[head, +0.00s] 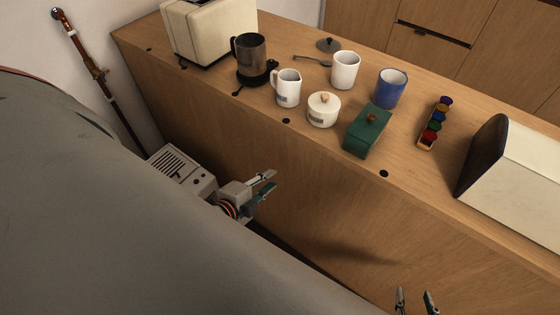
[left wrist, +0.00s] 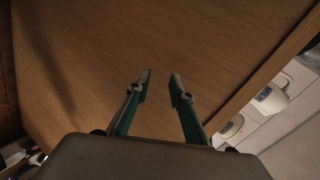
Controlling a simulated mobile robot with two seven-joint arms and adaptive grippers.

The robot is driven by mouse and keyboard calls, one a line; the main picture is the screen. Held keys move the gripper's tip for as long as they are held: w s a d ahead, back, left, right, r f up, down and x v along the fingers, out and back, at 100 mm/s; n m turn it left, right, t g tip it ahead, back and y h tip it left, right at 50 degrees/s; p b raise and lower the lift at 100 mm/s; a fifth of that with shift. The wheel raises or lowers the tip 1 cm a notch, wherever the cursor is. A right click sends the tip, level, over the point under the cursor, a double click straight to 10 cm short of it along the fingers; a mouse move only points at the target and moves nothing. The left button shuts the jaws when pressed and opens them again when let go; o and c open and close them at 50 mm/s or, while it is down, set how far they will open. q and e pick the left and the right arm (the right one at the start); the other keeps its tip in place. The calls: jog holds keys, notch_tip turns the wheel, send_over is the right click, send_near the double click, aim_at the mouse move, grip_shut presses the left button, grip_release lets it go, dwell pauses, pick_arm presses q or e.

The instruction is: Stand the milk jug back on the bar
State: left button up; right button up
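The white milk jug (head: 288,90), with a handle on its left and a small bluish label, stands upright on the wooden bar (head: 230,108) near its front edge. My left gripper (head: 269,182) is open and empty, in front of the bar's front panel, below the jug and apart from it. Its spread fingers (left wrist: 160,76) show nothing between them in the left wrist view, with plain wood behind. My right gripper (head: 416,299) is at the bottom edge of the head view, fingertips apart, with nothing visible between them.
A blue cup (head: 390,88), green box (head: 368,131), capsule rack (head: 435,124) and bread bin (head: 520,178) stand further right. A toaster (head: 212,30) is far left.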

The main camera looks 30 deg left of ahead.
pick_arm(q)
jog(key=s+d+f+n+g+h, duration=0.2)
jog(key=s+d+f+n, duration=0.4)
jog(key=n, duration=0.5)
jog(key=shift+d+f, duration=0.85)
jog(key=shift+d, duration=0.35)
